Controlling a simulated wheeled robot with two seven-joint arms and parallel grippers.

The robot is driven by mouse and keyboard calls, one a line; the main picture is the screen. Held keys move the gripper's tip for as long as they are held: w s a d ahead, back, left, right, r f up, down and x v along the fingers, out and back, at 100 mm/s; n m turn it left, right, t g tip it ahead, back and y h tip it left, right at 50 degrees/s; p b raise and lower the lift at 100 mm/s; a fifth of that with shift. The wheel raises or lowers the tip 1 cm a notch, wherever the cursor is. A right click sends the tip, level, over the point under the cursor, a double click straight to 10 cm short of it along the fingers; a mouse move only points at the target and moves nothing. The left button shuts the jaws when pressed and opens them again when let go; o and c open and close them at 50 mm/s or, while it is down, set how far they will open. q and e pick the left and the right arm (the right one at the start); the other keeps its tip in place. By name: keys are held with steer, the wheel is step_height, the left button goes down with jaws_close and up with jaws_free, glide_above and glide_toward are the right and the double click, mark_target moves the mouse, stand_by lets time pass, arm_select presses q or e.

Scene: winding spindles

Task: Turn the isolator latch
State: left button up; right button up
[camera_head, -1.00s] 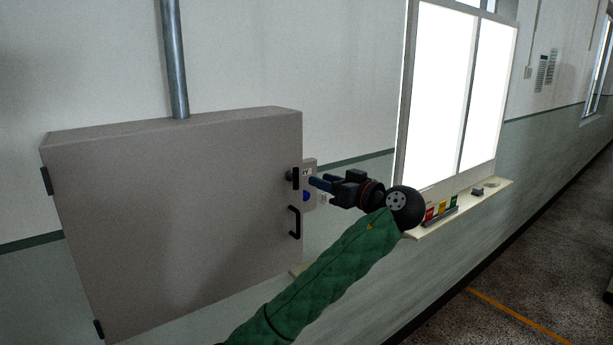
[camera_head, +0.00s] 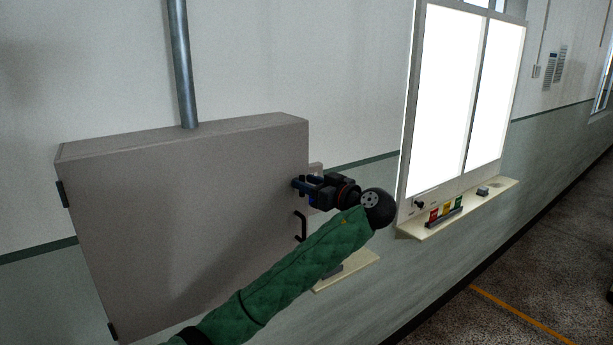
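The grey isolator cabinet (camera_head: 185,210) hangs on the wall with its door closed. Its small black latch, near the door's right edge, is mostly hidden behind my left gripper (camera_head: 302,185). The dark blue fingers of that gripper are at the latch, pointing left across the door edge. Whether they are closed on it or only around it cannot be told. A black pull handle (camera_head: 301,226) sits on the door just below the gripper. My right gripper is not in view.
A grey conduit (camera_head: 182,70) rises from the cabinet top. A pale control plate (camera_head: 317,168) is partly hidden behind the gripper. A lower shelf (camera_head: 352,272) lies behind my arm. To the right, a sill (camera_head: 410,230) holds red, yellow and green items under a bright window.

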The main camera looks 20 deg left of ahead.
arm_select(q)
steer(key=shift+w+a, duration=0.2)
steer(key=shift+a, duration=0.2)
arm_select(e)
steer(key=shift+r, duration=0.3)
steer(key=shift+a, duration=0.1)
